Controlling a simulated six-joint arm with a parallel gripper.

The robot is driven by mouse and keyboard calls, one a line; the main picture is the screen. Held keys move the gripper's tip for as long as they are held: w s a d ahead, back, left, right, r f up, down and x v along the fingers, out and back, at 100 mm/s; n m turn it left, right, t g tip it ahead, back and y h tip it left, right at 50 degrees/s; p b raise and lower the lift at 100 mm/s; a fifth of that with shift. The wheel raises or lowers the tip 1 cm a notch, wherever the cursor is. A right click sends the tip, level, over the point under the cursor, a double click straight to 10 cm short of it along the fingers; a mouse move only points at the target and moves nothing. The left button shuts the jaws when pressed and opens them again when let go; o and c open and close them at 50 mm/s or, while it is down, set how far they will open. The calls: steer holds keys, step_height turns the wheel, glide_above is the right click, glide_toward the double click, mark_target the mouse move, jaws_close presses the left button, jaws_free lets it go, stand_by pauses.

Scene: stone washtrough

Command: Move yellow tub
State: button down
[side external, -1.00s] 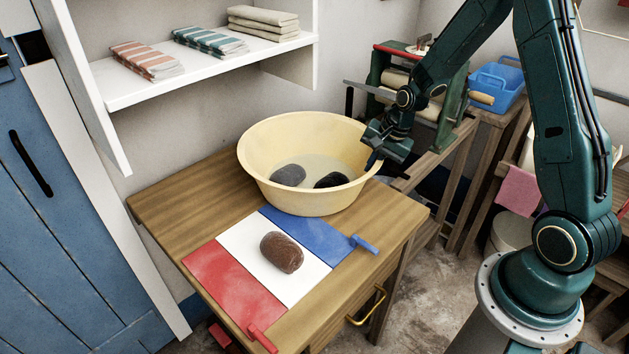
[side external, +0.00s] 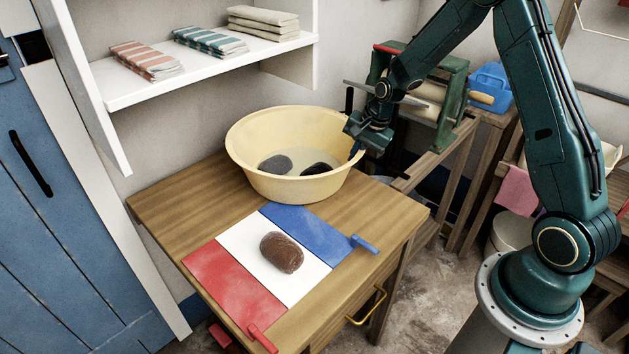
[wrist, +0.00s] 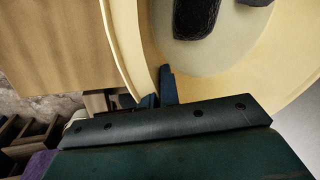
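The yellow tub (side external: 262,184) stands towards the back of the wooden table, upright, with pale liquid in it. A grey stone (side external: 275,165) and a black stone (side external: 318,169) lie inside. My gripper (side external: 356,150) is at the tub's right rim. In the wrist view my gripper's blue fingers (wrist: 157,94) sit on either side of the tub's wall (wrist: 128,45), closed on it. The black stone (wrist: 195,18) shows just inside the rim there. Whether the tub's base touches the table is hard to tell.
A red, white and blue panel (side external: 225,267) lies in front of the tub, with a brown stone (side external: 281,252) on its white part. A shelf (side external: 205,72) with folded cloths hangs behind. A green roller machine (side external: 448,110) stands at the right. The table's left part (side external: 180,200) is bare.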

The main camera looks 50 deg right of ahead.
steer(key=c, duration=1.6)
jaws_free()
steer(key=shift+o, duration=0.2)
steer(key=v, duration=1.4)
steer(key=s+a+r+n+t, duration=0.1)
steer(key=s+a+r+n, duration=0.6)
steer(key=s+a+r, duration=0.35)
steer(key=s+a+n+t+h, duration=0.1)
steer(key=s+a+n, duration=0.2)
steer(key=s+n, duration=0.4)
steer(key=s, duration=0.7)
steer(key=shift+s+a+r+n, duration=0.3)
steer(key=shift+a+r, duration=0.05)
steer(key=shift+a, duration=0.05)
